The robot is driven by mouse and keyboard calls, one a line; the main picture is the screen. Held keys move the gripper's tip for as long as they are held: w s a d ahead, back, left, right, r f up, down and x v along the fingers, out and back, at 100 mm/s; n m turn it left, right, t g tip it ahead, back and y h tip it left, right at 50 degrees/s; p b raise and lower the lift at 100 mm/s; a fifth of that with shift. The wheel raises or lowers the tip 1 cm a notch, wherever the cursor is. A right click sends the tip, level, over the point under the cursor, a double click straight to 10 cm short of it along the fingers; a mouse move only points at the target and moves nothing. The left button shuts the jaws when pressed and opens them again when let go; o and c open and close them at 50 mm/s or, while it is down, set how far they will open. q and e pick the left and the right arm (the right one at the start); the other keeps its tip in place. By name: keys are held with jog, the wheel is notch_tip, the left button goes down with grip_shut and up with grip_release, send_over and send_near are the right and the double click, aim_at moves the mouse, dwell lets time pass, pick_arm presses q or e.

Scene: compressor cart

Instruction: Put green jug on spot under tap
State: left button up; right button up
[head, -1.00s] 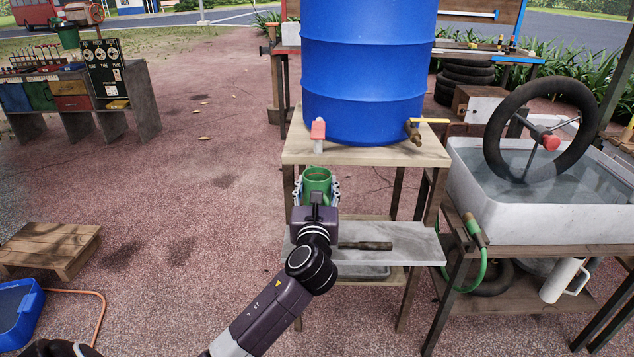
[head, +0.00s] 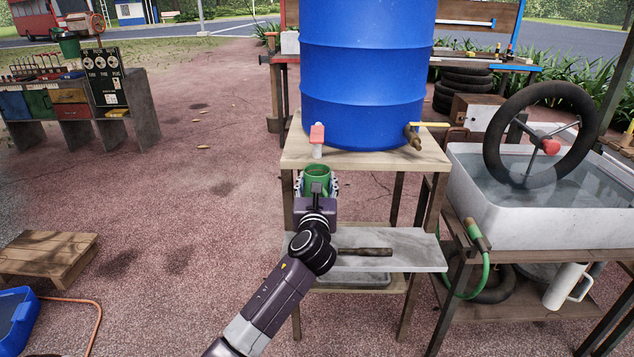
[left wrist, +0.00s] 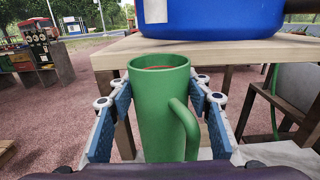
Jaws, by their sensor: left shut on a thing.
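The green jug (head: 317,180) is upright between the fingers of my left gripper (head: 317,187), which is shut on it. In the left wrist view the jug (left wrist: 162,115) shows its open top and its handle on the right, with a finger on each side. The jug is just in front of the wooden stand top, below a tap with a red lever (head: 317,138) on the blue barrel (head: 362,75). A second tap with a yellow lever (head: 414,134) is at the barrel's right. The spot is not clearly seen; my gripper covers part of the grey lower shelf (head: 415,248). My right gripper is not in view.
A dark-handled tool (head: 365,252) lies on the lower shelf. A white water basin (head: 540,215) with a steering wheel (head: 540,132) stands to the right. A wooden pallet (head: 45,258) and a blue container (head: 15,320) lie at the left. The ground left of the stand is clear.

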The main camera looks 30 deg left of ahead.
pick_arm(q)
jog(key=shift+f, duration=0.1)
jog(key=o, duration=1.5)
jog(key=shift+o, duration=0.2)
